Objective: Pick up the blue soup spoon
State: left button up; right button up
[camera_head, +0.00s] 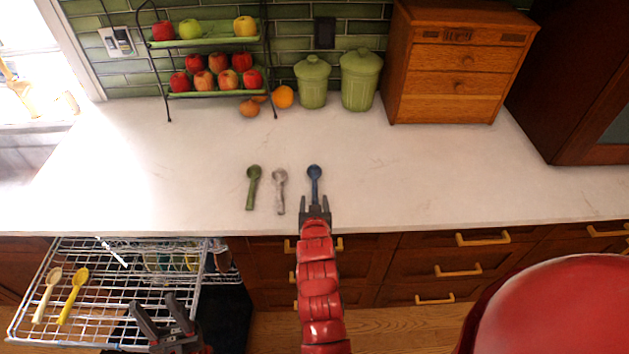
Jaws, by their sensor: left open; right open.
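The blue soup spoon (314,173) lies on the white counter near its front edge, bowl toward the wall and handle toward me. My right gripper (315,201) is open at the lower end of its handle, with one finger on each side. I cannot tell whether the fingers touch the spoon. The gripper hides the handle's end. My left gripper (153,303) is open and empty, in front of the right part of the dishwasher rack.
A green spoon (253,188) and a whitish spoon (280,192) lie left of the blue one. The pulled-out rack (110,290) holds a cream spoon (46,296) and a yellow spoon (73,296). Behind stand a fruit stand (218,92), green canisters (359,80) and a wooden box (455,70).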

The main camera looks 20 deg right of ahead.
aim_at(315, 192)
jog(key=shift+w+d+p, duration=0.2)
jog(key=shift+w+p, duration=0.15)
jog(key=shift+p, duration=0.1)
jog(key=p+x, duration=0.2)
jog(key=x, duration=0.1)
jog(key=shift+w+d+f, duration=0.2)
jog(key=shift+w+f, duration=0.05)
jog(key=shift+w, duration=0.05)
jog(key=shift+w+f, duration=0.25)
grip_shut()
